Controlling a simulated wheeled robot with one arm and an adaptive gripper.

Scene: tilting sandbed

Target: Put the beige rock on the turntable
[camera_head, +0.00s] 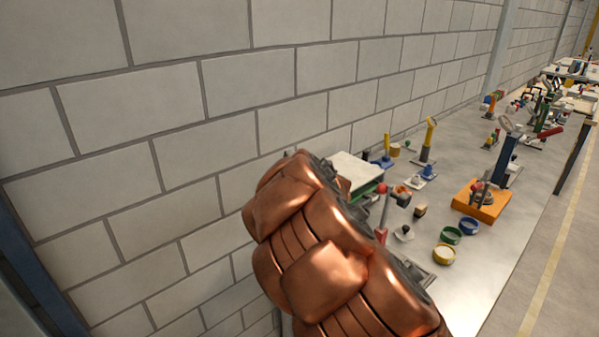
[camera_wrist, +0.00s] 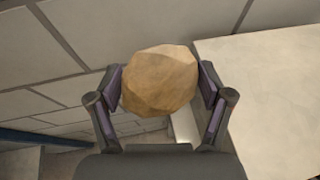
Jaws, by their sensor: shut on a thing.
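The beige rock (camera_wrist: 158,80) is a rough faceted lump in the wrist view. My gripper (camera_wrist: 160,90) is shut on it, with a dark finger pad against its left and right sides. Behind the rock are the block wall and, to the right, a pale flat surface. In the head view my copper-coloured arm fills the lower middle and hides the gripper and the rock. I cannot pick out the turntable for certain in either view.
A long grey table (camera_head: 510,240) runs along the block wall (camera_head: 160,100). It holds an orange box (camera_head: 480,203), a green ring-shaped cup (camera_head: 451,235), a yellow cup (camera_head: 444,254) and several small devices. A pale sandbed-like panel (camera_head: 355,170) lies behind my arm. The floor at right is clear.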

